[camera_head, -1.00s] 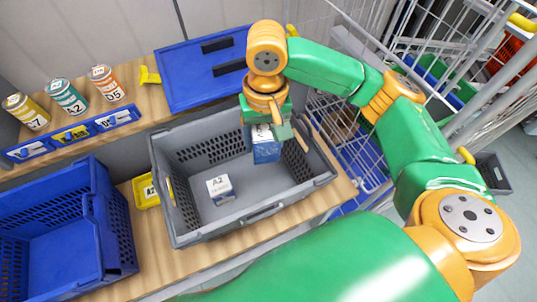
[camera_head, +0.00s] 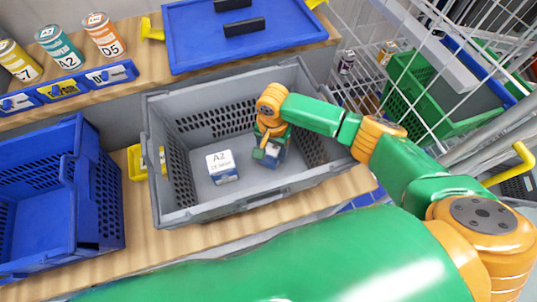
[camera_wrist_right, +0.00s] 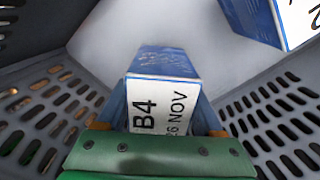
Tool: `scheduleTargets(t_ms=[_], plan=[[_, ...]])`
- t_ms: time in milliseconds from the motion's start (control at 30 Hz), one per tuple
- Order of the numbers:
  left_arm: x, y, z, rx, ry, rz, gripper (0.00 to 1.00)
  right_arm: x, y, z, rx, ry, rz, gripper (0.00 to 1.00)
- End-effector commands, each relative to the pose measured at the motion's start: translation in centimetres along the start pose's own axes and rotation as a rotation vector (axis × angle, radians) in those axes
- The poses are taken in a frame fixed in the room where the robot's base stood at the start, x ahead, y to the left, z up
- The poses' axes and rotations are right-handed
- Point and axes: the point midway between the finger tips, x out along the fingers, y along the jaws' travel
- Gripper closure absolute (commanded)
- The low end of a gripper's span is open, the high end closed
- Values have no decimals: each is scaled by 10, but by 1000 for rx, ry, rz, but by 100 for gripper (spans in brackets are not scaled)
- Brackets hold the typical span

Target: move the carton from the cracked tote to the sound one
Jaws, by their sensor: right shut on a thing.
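My right gripper (camera_head: 268,150) is inside the grey tote (camera_head: 217,204), shut on a blue and white carton (camera_head: 275,159). In the wrist view this carton (camera_wrist_right: 163,100) is marked B4 and sits between the two fingers. I cannot tell whether it touches the tote floor. A second white and blue carton (camera_head: 221,166), marked A2, stands on the floor to its left; a carton corner (camera_wrist_right: 285,20) shows at the wrist view's upper right. A blue tote (camera_head: 75,215) stands left of the grey one, with nothing seen inside. No crack shows clearly. My left gripper is not in view.
A yellow bin (camera_head: 137,163) stands between the totes. A wire cart (camera_head: 440,100) with a green crate (camera_head: 415,85) is at right.

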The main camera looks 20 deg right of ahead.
Motion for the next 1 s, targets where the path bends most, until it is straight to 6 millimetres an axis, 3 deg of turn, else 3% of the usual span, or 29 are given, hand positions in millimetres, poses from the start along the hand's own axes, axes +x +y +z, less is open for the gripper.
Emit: scheduleTargets(t_ms=[100, 400, 433, 533, 833, 1000], plan=[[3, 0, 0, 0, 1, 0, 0, 16, 0, 0, 0, 0, 0, 100], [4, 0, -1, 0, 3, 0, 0, 18, 0, 0, 0, 0, -2, 100], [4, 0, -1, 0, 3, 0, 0, 18, 0, 0, -1, 1, -1, 26], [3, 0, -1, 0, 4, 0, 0, 17, 0, 0, -1, 1, -1, 2], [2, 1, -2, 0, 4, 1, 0, 15, 0, 0, -1, 1, -1, 2], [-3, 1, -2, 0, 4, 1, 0, -13, -1, -1, -2, 2, -5, 2]])
